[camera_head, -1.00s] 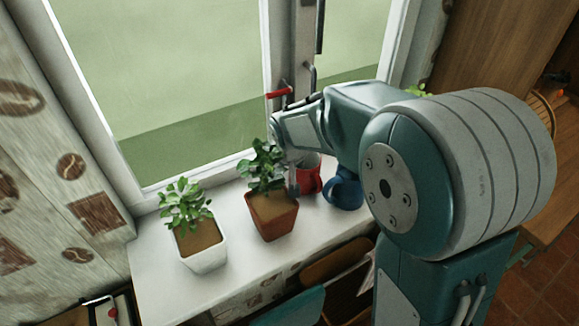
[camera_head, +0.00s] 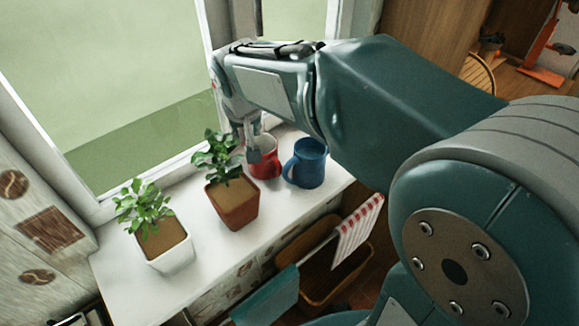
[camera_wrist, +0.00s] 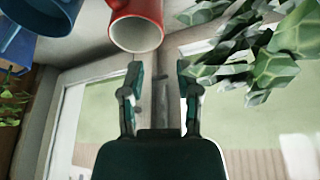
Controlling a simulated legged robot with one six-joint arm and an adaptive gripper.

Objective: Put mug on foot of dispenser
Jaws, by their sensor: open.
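A red mug (camera_head: 265,160) with a pale inside stands on the white windowsill (camera_head: 205,283). A blue mug (camera_head: 308,163) stands just to its right, its handle towards the red one. My gripper (camera_head: 254,150) is open and points down at the red mug, one finger overlapping its near left side in the head view. In the wrist view my gripper (camera_wrist: 159,72) has its fingers apart with nothing between them. The red mug (camera_wrist: 137,32) lies just beyond the fingertips, and the blue mug (camera_wrist: 42,15) is at upper left.
A plant in a terracotta pot (camera_head: 233,205) stands close left of the red mug; its leaves reach near my gripper. Another plant stands in a white pot (camera_head: 168,252). The window is behind. An orange stand with a flat base (camera_head: 541,75) shows far right.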

